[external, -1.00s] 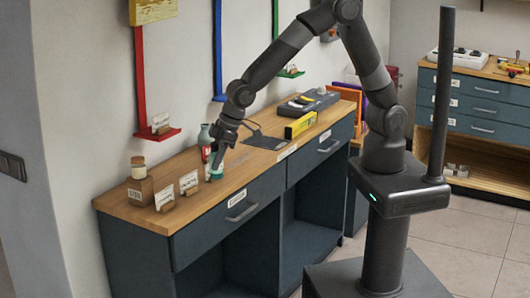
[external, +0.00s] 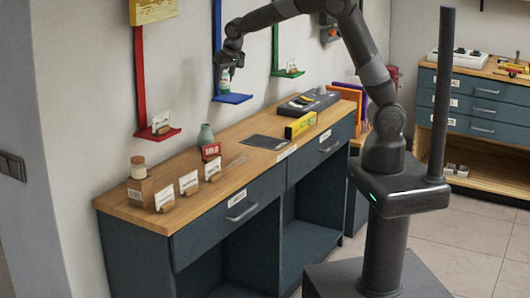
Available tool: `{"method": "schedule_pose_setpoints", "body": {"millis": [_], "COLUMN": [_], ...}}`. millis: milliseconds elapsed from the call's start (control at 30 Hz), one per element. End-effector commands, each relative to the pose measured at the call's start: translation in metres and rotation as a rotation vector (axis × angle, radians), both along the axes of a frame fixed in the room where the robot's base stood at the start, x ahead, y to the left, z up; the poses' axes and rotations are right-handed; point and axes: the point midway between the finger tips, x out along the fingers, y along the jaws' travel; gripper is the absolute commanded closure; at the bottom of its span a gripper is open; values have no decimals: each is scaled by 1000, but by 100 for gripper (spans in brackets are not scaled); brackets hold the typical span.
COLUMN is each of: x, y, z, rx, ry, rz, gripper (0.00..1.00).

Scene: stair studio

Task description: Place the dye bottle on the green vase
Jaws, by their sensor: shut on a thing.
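The green vase (external: 206,135) stands upright on the wooden worktop, just behind a small red sign block (external: 211,151). My gripper (external: 227,70) is raised beside the wall, over the blue wall shelf (external: 233,98), well above and a little right of the vase. It is shut on a small pale teal bottle (external: 224,82), which appears to be the dye bottle. The bottle looks upright. I cannot tell whether its base touches the blue shelf. My fingers partly hide its upper part.
A corked jar (external: 138,168) on a wooden block and several card holders (external: 188,184) stand at the worktop's left. A dark flat pad (external: 265,142) and a yellow box (external: 300,125) lie right. Red (external: 158,133) and green (external: 288,73) shelves flank the blue one.

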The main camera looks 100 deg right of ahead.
Motion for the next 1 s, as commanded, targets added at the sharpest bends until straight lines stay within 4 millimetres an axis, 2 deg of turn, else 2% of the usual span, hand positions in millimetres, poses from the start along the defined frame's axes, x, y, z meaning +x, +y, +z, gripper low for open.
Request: {"method": "schedule_pose_setpoints", "body": {"millis": [100, 233, 700, 833, 1000], "x": [-15, -13, 70, 80, 82], "y": [-18, -20, 26, 32, 33], "z": [7, 5, -52, -59, -70], "rx": [0, 2, 0, 0, 2], "ry": [-5, -3, -3, -5, -2], "rz": [-55, -72, -71, -73, -75], "gripper": [88, 88, 88, 88, 88]}}
